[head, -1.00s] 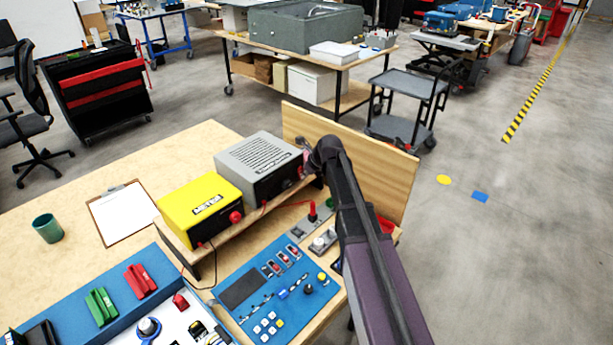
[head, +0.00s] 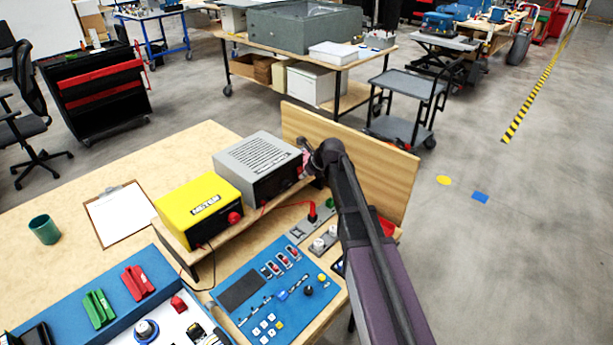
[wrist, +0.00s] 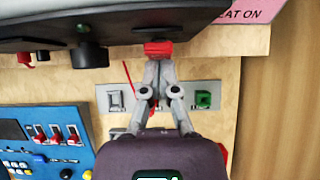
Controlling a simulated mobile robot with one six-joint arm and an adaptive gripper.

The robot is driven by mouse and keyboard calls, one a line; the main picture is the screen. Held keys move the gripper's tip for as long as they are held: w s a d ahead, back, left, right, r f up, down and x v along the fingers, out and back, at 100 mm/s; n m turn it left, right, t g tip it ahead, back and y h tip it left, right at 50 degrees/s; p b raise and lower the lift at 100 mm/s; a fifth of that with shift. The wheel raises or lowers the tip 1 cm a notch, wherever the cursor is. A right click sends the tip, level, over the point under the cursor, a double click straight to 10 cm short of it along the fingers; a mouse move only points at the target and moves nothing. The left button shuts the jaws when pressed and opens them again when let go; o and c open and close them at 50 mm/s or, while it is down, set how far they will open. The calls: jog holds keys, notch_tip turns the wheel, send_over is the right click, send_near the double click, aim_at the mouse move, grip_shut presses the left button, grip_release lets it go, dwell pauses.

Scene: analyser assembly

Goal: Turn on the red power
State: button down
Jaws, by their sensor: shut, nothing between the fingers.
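A red switch-like part (wrist: 158,47) sits at the front edge of the dark-faced grey unit (wrist: 30,30), which is the grey box (head: 262,160) on the shelf in the head view. My gripper (wrist: 158,62) is shut and empty. Its fingertips are just at the red part in the wrist view; whether they touch it I cannot tell. In the head view my gripper (head: 306,150) is beside the right end of the grey box, and my arm partly hides that area.
A black knob (wrist: 90,52) is left of the fingers. Below are a grey plate with a green switch (wrist: 203,100) and a blue control panel (wrist: 50,140). A yellow meter (head: 200,208) stands left of the box. A wooden board (head: 385,165) rises behind.

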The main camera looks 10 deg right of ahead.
jog(key=shift+a, duration=0.2)
jog(key=shift+d, duration=0.2)
jog(key=shift+w+a+r, duration=0.1)
jog(key=shift+r, duration=0.15)
jog(key=shift+r+p, duration=0.5)
jog(key=shift+p, duration=0.2)
jog(key=s+d+f+p+v, duration=0.1)
jog(key=p+v, duration=0.8)
jog(key=v, duration=0.4)
dwell(0.4)
